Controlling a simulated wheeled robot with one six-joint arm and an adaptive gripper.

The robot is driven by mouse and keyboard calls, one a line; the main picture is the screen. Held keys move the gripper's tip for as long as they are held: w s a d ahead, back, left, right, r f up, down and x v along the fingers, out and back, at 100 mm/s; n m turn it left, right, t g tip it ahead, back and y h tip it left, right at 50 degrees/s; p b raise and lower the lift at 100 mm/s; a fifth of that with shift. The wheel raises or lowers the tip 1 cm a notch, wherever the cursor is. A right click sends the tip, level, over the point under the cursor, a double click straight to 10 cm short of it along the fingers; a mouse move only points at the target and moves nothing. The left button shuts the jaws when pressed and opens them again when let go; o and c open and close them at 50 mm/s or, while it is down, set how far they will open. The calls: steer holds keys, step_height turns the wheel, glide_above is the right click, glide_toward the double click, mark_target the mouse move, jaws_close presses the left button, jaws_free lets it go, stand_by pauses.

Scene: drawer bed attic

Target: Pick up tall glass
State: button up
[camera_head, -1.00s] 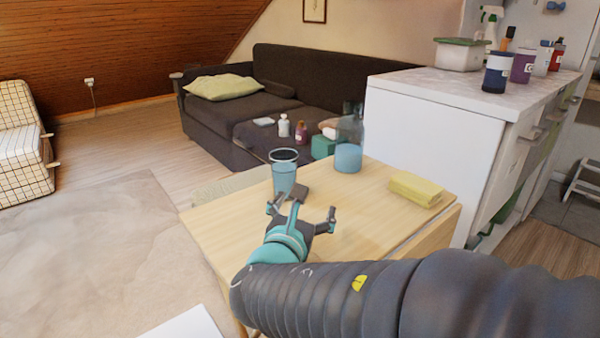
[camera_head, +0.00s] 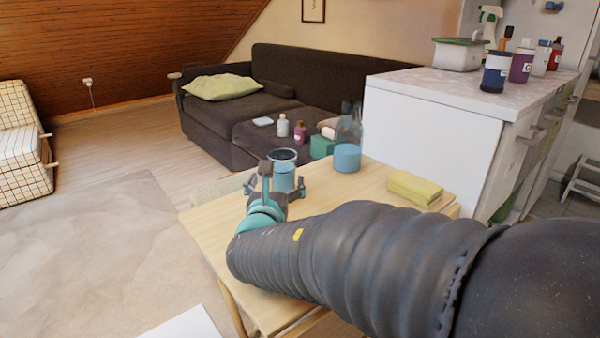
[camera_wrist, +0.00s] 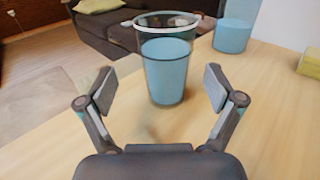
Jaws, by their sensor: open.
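The tall glass (camera_head: 284,172) is a clear tumbler with blue content, standing upright on the light wooden table (camera_head: 240,235). In the wrist view the glass (camera_wrist: 166,75) stands ahead of my gripper, centred between the open fingers but beyond their tips. My gripper (camera_wrist: 159,88) is open and empty, low over the table. In the head view my gripper (camera_head: 275,187) partly hides the lower part of the glass.
A blue-bottomed bottle (camera_head: 347,157) stands right of the glass at the table's back edge. A yellow sponge-like block (camera_head: 414,188) lies at the right. A white counter (camera_head: 430,135) borders the table; a dark sofa (camera_head: 235,120) is behind.

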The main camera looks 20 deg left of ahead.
mark_target(281, 178)
steer(key=shift+d+x, duration=0.15)
steer(key=shift+x, duration=1.05)
steer(key=shift+d+x, duration=0.15)
steer(key=shift+x, duration=1)
steer(key=c, duration=1.4)
